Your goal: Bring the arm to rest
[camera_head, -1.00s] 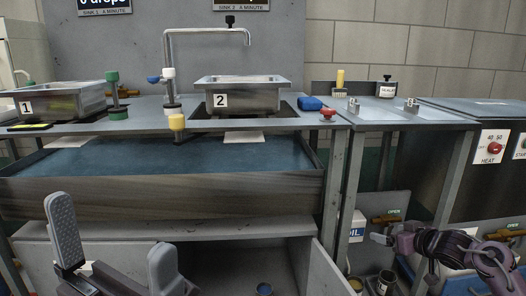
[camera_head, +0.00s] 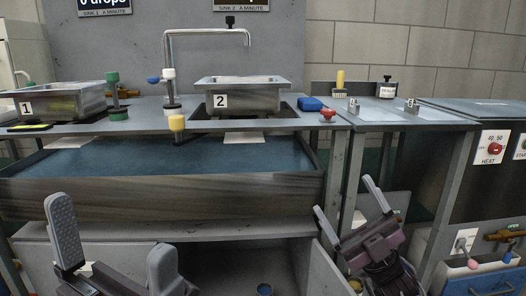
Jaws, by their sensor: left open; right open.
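My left gripper (camera_head: 112,250) is open and empty at the lower left, in front of the lower cabinet. My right gripper (camera_head: 347,205) is open and empty at the lower right, its two fingers pointing up and to the left. It is in front of the right leg of the sink bench, below the counter top. Neither gripper appears to touch anything, though the exact gap to the bench cannot be told.
Sink 1 (camera_head: 72,103) and sink 2 (camera_head: 262,100) sit on the counter, with a tap (camera_head: 168,65) between them. A blue sponge (camera_head: 310,103) and a red knob (camera_head: 328,114) lie near the right edge. A red heat knob (camera_head: 495,149) is at far right.

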